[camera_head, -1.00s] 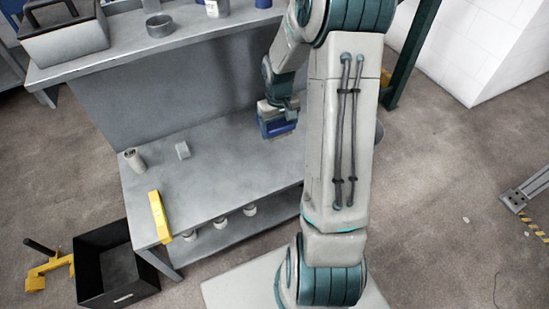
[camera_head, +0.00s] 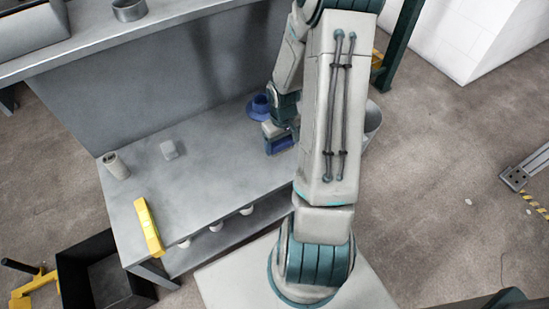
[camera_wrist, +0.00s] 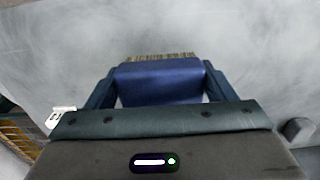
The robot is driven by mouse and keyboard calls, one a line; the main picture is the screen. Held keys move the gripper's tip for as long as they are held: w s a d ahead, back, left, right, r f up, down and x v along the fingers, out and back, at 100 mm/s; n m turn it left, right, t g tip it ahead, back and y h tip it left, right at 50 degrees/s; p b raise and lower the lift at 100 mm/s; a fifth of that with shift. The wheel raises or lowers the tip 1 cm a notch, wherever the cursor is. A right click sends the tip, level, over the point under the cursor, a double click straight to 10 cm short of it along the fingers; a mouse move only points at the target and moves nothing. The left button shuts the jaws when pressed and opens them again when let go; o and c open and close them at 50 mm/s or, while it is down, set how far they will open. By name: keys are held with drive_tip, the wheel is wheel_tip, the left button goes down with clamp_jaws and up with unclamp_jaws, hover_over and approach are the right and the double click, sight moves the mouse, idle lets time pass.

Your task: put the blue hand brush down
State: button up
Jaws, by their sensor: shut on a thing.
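The blue hand brush (camera_wrist: 160,82) is held between the two fingers of my gripper (camera_wrist: 158,88) in the wrist view, with a strip of tan bristles at its far edge. In the head view my gripper (camera_head: 280,138) is low over the right part of the grey bench top (camera_head: 215,185), with the blue brush (camera_head: 280,146) at its end. I cannot tell whether the brush touches the bench top. My arm hides part of the bench's right end.
A blue round object (camera_head: 259,108) stands just behind my gripper. A black crate (camera_head: 70,265) stands on the floor. The bench middle is clear.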

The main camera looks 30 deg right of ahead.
sight(275, 162)
drive_tip(key=shift+a+f+b, duration=0.15)
drive_tip(key=shift+a+f, duration=0.25)
drive_tip(key=shift+a, duration=0.2)
drive_tip(key=shift+a+f+b, duration=0.15)
drive_tip(key=shift+a+f, duration=0.25)
drive_tip(key=shift+a, duration=0.2)
drive_tip(key=shift+f+b, duration=0.85)
drive_tip(key=shift+f, duration=1)
drive_tip(key=shift+f, duration=0.2)
drive_tip(key=o, duration=1)
drive_tip(key=shift+o, duration=0.2)
drive_tip(key=shift+r, duration=0.1)
